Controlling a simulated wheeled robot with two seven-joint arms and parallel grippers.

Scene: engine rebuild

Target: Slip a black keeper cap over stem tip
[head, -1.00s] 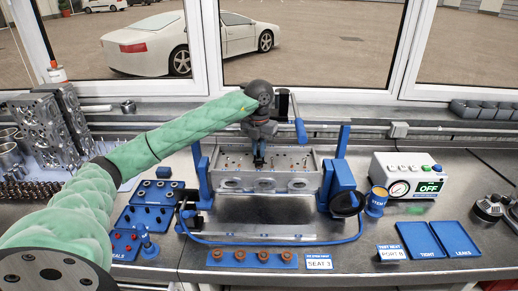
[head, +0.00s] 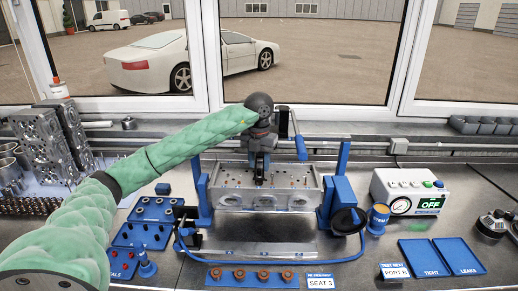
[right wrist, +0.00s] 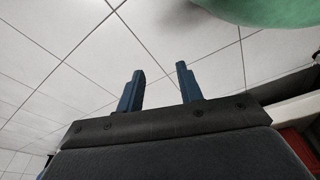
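The grey cylinder head (head: 232,198) sits in a blue-ended fixture at the middle of the bench, with several copper-coloured stem tips along its top. My left gripper (head: 259,182) points down over the middle of its top face, its tips at or just above the surface. The fingers are small and dark there, so I cannot tell whether they are shut or hold a cap.
Blue trays with small parts (head: 152,209) lie left of the fixture. A blue strip with several copper-coloured rings (head: 252,276) lies in front. A tester box (head: 409,190) showing OFF and two blue trays (head: 427,258) are at the right. A blue hose loops around the fixture's front.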

